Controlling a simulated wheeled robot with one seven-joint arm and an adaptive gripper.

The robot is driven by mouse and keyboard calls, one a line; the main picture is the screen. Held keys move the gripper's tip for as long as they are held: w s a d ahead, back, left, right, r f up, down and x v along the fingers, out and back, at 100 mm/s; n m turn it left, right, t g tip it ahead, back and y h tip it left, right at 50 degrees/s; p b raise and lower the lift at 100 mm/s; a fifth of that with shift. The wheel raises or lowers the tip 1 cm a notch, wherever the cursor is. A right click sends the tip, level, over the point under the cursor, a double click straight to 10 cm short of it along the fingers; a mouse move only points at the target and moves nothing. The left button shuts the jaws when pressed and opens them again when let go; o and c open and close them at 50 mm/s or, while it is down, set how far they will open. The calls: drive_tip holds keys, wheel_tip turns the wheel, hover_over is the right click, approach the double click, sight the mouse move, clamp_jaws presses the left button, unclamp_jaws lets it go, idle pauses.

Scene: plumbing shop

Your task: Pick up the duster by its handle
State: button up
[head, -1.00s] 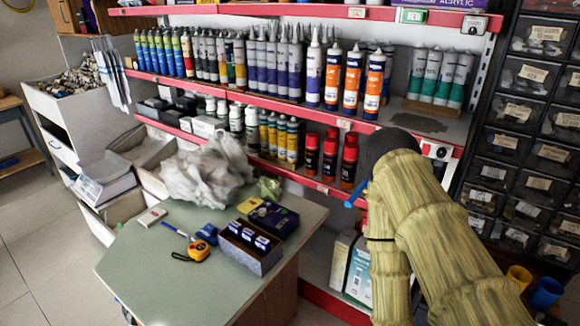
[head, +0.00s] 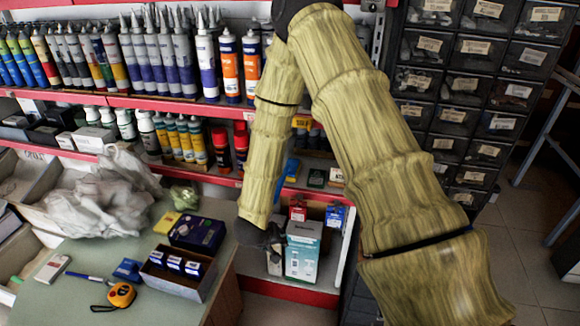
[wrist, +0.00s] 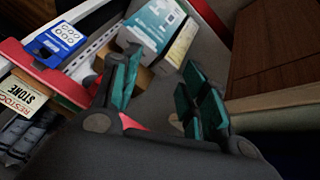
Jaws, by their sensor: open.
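I cannot make out for certain which thing is the duster. A blue handle-like thing (head: 291,168) sticks out at the lower shelf's edge, partly behind my arm. On the green table, a slim blue stick (head: 88,278) lies beside a blue piece (head: 127,270); I cannot tell whether they are joined. My gripper (head: 268,240) hangs between the table and the low shelf, small and dark in the head view. In the wrist view my gripper (wrist: 165,88) shows its teal finger pads spread apart with nothing held between them. No duster shows clearly there.
The green table (head: 60,300) holds an orange tape measure (head: 121,295), a box of small packs (head: 180,280) and crumpled plastic (head: 105,200). A teal-white carton (head: 303,250) stands close to my gripper. A red shelf edge (wrist: 45,70) and wooden cabinet (wrist: 275,50) flank it.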

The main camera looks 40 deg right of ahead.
drive_tip(key=w+d+r+m+g+p, duration=0.15)
drive_tip(key=w+r, duration=0.25)
drive_tip(key=r, duration=0.6)
drive_tip(key=w+d+r+m+g+p, duration=0.1)
drive_tip(key=w+d+r+m, duration=0.2)
drive_tip(key=r, duration=0.7)
drive_tip(key=shift+y, duration=0.4)
drive_tip(key=shift+w+a+p+x, duration=0.1)
drive_tip(key=shift+w+p+x, duration=0.15)
drive_tip(key=shift+x, duration=1.45)
drive_tip(key=shift+w+a+p+x, duration=0.15)
drive_tip(key=shift+p+x, duration=0.25)
drive_tip(key=shift+x, duration=1.25)
drive_tip(key=shift+w+p+x, duration=0.2)
drive_tip(key=shift+p+x, duration=0.1)
drive_tip(key=shift+x, duration=1.4)
clamp_jaws()
